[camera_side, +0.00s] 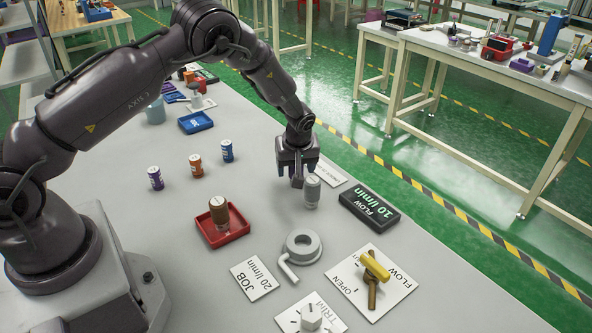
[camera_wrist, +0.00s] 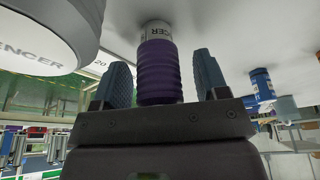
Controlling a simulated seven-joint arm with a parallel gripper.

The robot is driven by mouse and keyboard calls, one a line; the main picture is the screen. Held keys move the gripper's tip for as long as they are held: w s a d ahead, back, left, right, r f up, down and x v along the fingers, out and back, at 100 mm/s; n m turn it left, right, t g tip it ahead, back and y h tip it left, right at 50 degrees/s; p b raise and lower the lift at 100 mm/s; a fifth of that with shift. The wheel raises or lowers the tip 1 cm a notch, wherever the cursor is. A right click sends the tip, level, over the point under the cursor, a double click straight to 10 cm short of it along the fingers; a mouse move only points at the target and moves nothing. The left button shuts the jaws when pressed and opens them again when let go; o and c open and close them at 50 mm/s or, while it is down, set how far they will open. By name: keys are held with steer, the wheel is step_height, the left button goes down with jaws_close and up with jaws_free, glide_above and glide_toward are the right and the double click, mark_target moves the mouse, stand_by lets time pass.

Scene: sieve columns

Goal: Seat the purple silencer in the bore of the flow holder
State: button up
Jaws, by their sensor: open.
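In the wrist view a ribbed purple silencer (camera_wrist: 158,75) with a pale lettered band stands between the two blue fingers of my gripper (camera_wrist: 161,62). The fingers are open, with a gap visible on both sides of it. In the side view my gripper (camera_side: 299,174) is low over the table, just behind a grey cylinder (camera_side: 312,191); it largely hides what is between its fingers. The flow holder, seemingly the grey ring (camera_side: 302,247) with a bent side pipe, lies nearer the camera, apart from my gripper. Its bore looks empty.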

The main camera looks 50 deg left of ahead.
steer(key=c, duration=1)
